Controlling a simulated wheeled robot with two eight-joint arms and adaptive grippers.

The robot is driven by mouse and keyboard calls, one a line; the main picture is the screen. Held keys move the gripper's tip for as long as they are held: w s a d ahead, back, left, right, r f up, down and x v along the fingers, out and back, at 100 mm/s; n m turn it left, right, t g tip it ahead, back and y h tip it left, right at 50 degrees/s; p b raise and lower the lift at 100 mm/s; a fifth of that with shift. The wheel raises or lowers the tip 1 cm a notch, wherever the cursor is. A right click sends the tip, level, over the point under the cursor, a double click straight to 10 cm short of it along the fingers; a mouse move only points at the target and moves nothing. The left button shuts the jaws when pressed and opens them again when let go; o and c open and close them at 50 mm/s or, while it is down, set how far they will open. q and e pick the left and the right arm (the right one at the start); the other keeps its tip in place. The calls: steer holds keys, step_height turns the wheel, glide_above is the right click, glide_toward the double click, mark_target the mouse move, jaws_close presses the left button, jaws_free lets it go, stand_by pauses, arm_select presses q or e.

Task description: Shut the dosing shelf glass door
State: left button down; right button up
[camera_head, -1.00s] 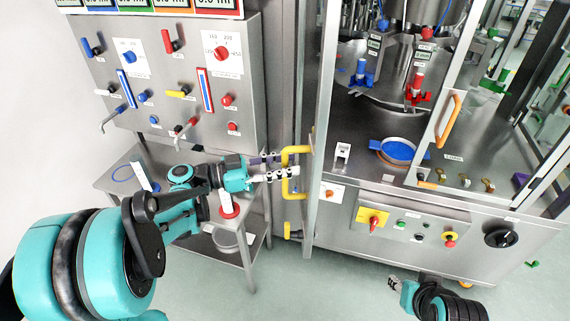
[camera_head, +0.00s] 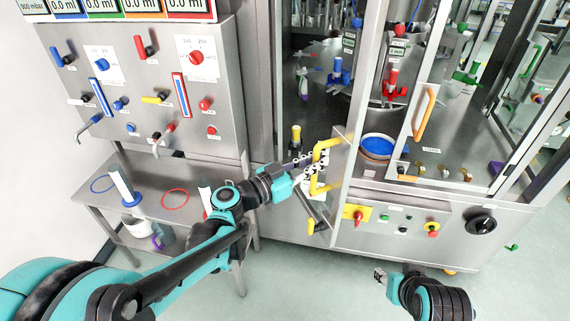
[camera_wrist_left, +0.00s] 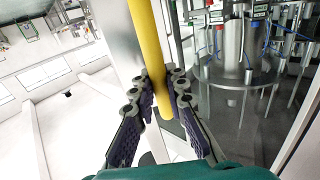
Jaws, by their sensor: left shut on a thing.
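The glass door with a metal frame (camera_head: 361,95) carries a yellow bar handle (camera_head: 319,186). The door stands at an angle to the machine front; how wide its gap is cannot be told. My left gripper (camera_head: 318,160) is shut on the yellow handle, its dark padded fingers on both sides of the bar. In the left wrist view the handle (camera_wrist_left: 146,40) runs down between the fingers of the left gripper (camera_wrist_left: 160,100). My right gripper (camera_head: 380,274) is low at the front of the machine, away from the door; its finger opening is unclear.
A second glass door with an orange handle (camera_head: 425,113) is to the right. A blue-filled bowl (camera_head: 377,146) stands inside the machine. A control panel with switches (camera_head: 405,222) is below. A metal side table (camera_head: 100,188) with rings and cylinders stands left. Open floor lies in front.

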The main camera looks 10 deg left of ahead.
arm_select(q)
steer(key=s+d+x, duration=0.2)
steer(key=x, duration=1.1)
steer(key=w+d+n+t+y, duration=0.2)
steer(key=w+d+y, duration=0.3)
steer(key=w, duration=0.7)
steer(key=w+d+n+t+y+p, duration=0.1)
steer(key=w+d+n+t+y, duration=0.2)
steer(key=w, duration=0.9)
steer(key=d+n+y, duration=0.2)
steer(key=d, duration=0.2)
steer(key=shift+w+n+y, duration=0.3)
steer(key=shift+y, duration=0.1)
steer(key=c, duration=1.5)
jaws_free()
steer(key=shift+d+f, duration=0.1)
steer(key=shift+d, duration=0.05)
steer(key=shift+s, duration=0.1)
steer(key=s+a, duration=0.1)
steer(key=s, duration=1)
steer(key=shift+s+a, duration=0.15)
steer(key=shift+s, duration=0.25)
